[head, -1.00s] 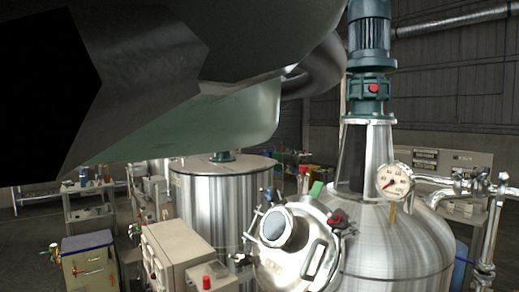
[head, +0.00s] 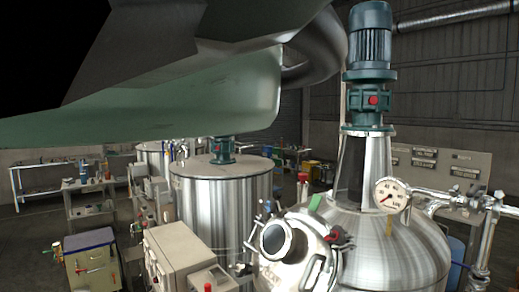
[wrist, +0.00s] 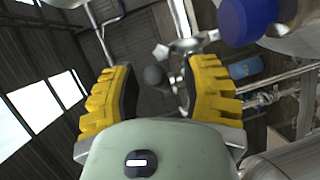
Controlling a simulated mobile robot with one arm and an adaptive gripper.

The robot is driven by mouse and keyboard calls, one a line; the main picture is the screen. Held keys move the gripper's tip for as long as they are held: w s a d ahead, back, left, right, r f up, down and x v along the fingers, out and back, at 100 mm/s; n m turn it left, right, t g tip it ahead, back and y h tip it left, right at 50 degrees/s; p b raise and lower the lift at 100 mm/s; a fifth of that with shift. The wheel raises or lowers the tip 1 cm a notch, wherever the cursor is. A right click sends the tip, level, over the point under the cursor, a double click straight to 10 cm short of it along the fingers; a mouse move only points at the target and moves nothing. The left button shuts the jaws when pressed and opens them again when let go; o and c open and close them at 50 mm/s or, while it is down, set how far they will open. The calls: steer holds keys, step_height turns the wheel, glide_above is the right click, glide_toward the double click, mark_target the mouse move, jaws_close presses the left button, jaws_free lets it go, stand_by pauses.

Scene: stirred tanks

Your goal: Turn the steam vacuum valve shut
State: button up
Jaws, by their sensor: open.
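In the wrist view my gripper (wrist: 158,68) has two yellow ribbed fingers spread apart with nothing clamped between them. Beyond the fingertips a metal handle with several arms (wrist: 185,45) and a dark round knob (wrist: 154,76) show; I cannot tell whether they belong to the steam vacuum valve. In the head view the near stirred tank (head: 390,245) carries a pressure gauge (head: 391,195) and a pipe (head: 450,200) with fittings at right. Small red and green handles show near its round hatch (head: 285,245). My arm hides the upper left, and my gripper is not visible there.
A second steel tank (head: 220,200) stands behind to the left. Beige control boxes (head: 180,250) stand before it. A blue-green motor (head: 370,45) tops the near tank. A blue cylindrical part (wrist: 245,18) is close to the right finger in the wrist view.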

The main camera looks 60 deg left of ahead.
steer(key=shift+o, duration=0.3)
jaws_close()
stand_by(0.4)
